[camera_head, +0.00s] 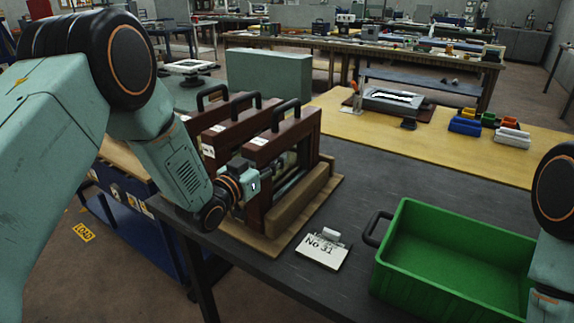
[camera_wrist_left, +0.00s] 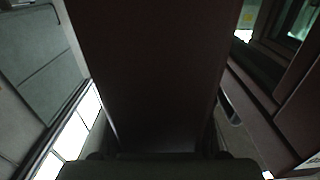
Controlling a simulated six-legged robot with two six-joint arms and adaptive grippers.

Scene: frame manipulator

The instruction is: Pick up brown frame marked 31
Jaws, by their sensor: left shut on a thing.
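Several brown frames with black top handles stand upright side by side in a wooden rack (camera_head: 300,225) on the dark table. The nearest brown frame (camera_head: 305,135) has a white label on its top bar, too small to read. My left gripper (camera_head: 272,172) is at the side of this frame, low beneath the handle, with its fingertips partly hidden. In the left wrist view, a dark brown bar (camera_wrist_left: 145,75) fills the middle, and the gripper is shut on it. A white card reading "No 31" (camera_head: 322,250) lies in front of the rack. My right gripper is out of view.
An open, empty green crate (camera_head: 455,255) stands right of the card, its black handle facing the rack. The yellow table top (camera_head: 430,145) behind holds small coloured bins.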

